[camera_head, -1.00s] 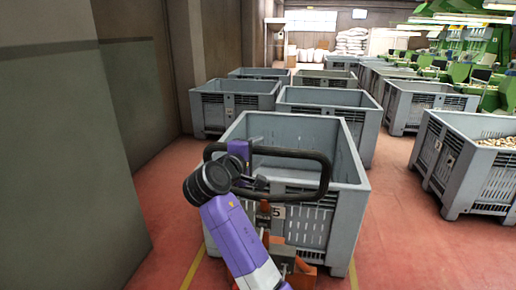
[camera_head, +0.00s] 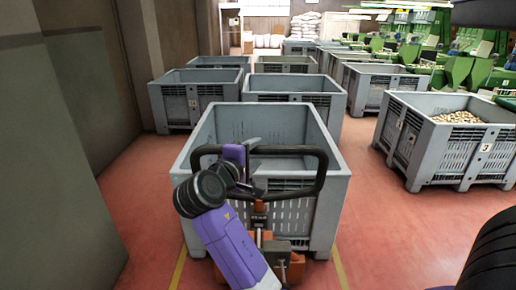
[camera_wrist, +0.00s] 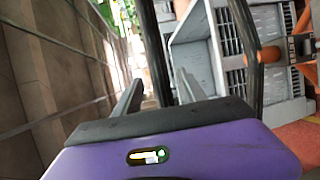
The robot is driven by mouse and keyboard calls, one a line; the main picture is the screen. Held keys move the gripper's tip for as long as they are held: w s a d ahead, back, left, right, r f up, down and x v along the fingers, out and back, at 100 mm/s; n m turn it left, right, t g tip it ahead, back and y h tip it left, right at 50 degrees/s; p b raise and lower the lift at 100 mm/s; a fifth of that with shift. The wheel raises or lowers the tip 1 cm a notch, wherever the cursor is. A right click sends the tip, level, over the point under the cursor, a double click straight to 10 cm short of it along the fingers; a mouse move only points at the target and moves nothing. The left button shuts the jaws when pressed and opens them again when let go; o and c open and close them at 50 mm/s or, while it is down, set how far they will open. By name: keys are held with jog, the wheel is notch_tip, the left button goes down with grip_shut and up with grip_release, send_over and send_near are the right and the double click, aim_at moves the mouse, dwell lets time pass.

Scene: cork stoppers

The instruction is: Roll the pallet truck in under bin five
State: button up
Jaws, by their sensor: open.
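The pallet truck (camera_head: 272,246) has an orange body and a black loop handle (camera_head: 322,172). It stands against the near side of a grey slatted bin (camera_head: 325,205), which is open-topped and looks empty. The bin's number is not readable now; a 5 showed there in the earlier frame. The forks are hidden, so I cannot tell how far they reach under the bin. My gripper (camera_head: 243,156) is at the left part of the handle. In the wrist view my gripper (camera_wrist: 160,82) is open, its two fingers on either side of a handle bar (camera_wrist: 157,45).
A bin marked 3 (camera_head: 462,152), holding corks, stands at the right. More grey bins (camera_head: 292,86) stand behind. A wall (camera_head: 70,120) runs along the left. A black tyre-like shape (camera_head: 492,255) is at lower right. Yellow lines (camera_head: 340,268) flank the truck; red floor is clear to its right.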

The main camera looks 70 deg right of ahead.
aim_at(257, 152)
jog(key=shift+d+f, duration=0.15)
jog(key=shift+d, duration=0.75)
jog(key=shift+d+f, duration=0.15)
jog(key=shift+d, duration=0.75)
grip_shut()
